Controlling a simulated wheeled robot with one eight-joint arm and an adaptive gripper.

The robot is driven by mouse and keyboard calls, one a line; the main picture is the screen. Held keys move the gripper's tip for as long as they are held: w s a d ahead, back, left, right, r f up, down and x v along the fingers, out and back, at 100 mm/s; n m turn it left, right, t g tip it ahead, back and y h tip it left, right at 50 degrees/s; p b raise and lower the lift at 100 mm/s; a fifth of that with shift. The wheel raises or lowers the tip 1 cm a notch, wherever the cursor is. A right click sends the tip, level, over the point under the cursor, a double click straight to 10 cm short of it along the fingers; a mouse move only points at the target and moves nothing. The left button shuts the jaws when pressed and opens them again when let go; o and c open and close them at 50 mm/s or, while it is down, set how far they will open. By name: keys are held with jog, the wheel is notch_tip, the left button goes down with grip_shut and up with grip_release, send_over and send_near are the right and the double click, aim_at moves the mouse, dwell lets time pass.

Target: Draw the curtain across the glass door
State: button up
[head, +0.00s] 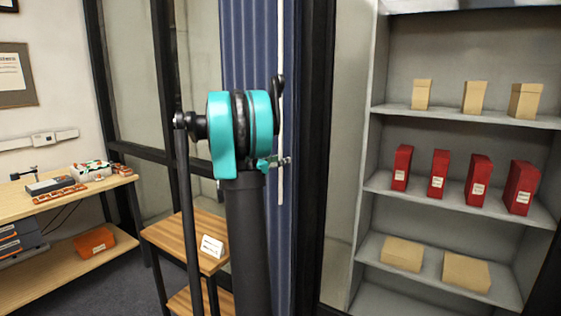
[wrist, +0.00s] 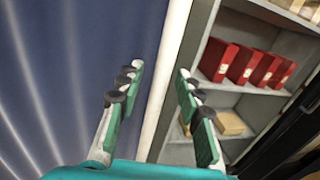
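The dark blue pleated curtain (head: 253,45) hangs bunched in a narrow upright strip in the head view. It fills the left of the wrist view (wrist: 60,75). A thin white rod (head: 281,190) hangs upright along its right edge. The rod also shows as a pale band in the wrist view (wrist: 172,45). My gripper (wrist: 161,72) is open, its teal fingers apart with the rod between them in the picture; I cannot tell whether they touch it. In the head view my gripper (head: 276,162) is small and partly behind my arm. Dark-framed glass (head: 130,70) stands left of the curtain.
A grey shelf unit (head: 372,150) with red and tan boxes stands at the right. A small wooden table (head: 180,234) with a white card stands behind my arm. A workbench (head: 60,200) with tools is at the left. Dark floor shows between them.

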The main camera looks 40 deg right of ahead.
jog(key=shift+d, duration=0.15)
jog(key=shift+c, duration=0.3)
grip_shut()
